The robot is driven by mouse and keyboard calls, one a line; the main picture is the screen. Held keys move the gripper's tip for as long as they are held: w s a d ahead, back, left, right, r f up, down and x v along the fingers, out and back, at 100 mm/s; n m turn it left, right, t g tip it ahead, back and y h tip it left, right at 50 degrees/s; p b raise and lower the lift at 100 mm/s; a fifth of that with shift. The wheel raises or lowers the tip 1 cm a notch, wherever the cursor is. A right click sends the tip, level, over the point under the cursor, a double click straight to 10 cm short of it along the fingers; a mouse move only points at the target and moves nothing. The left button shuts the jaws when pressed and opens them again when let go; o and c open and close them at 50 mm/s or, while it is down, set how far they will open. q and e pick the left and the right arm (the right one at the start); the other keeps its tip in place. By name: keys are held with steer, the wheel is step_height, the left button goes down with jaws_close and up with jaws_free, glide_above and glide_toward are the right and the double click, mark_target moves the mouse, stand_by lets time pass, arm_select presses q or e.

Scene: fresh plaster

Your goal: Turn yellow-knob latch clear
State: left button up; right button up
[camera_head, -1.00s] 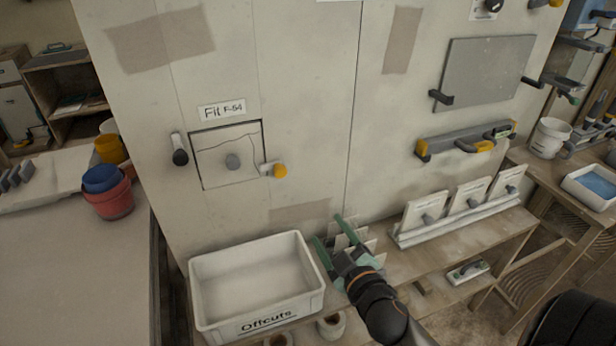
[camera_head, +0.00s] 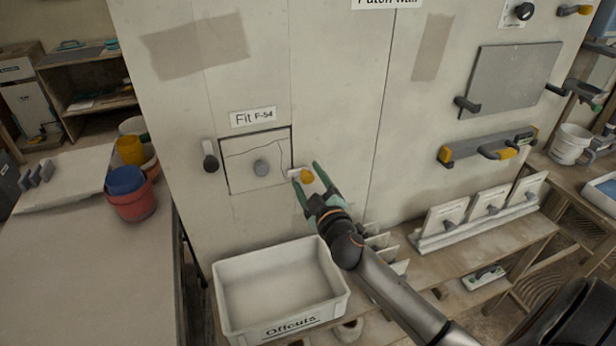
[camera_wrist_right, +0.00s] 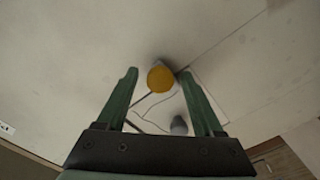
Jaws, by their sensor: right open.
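The latch with the yellow knob (camera_head: 306,176) is on the wall at the right edge of the square panel (camera_head: 255,160) labelled Fit F-54. Its pale bar lies roughly level, pointing left onto the panel's edge. The panel has a grey knob (camera_head: 261,168) and a crack line. My right gripper (camera_head: 309,180) is open, with its green fingers at either side of the yellow knob. In the right wrist view the yellow knob (camera_wrist_right: 160,79) shows between the fingertips; contact cannot be told. My left gripper is not in view.
A white Offcuts bin (camera_head: 282,328) stands below the panel. Right of it, a shelf holds a rack of white tiles (camera_head: 490,201). A red bucket (camera_head: 133,204) with a blue one stands on the left table. The wall around the latch is mostly clear.

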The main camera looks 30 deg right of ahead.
steer(key=shift+w+d, duration=0.1)
steer(key=shift+w, duration=0.3)
jaws_close()
stand_by(0.4)
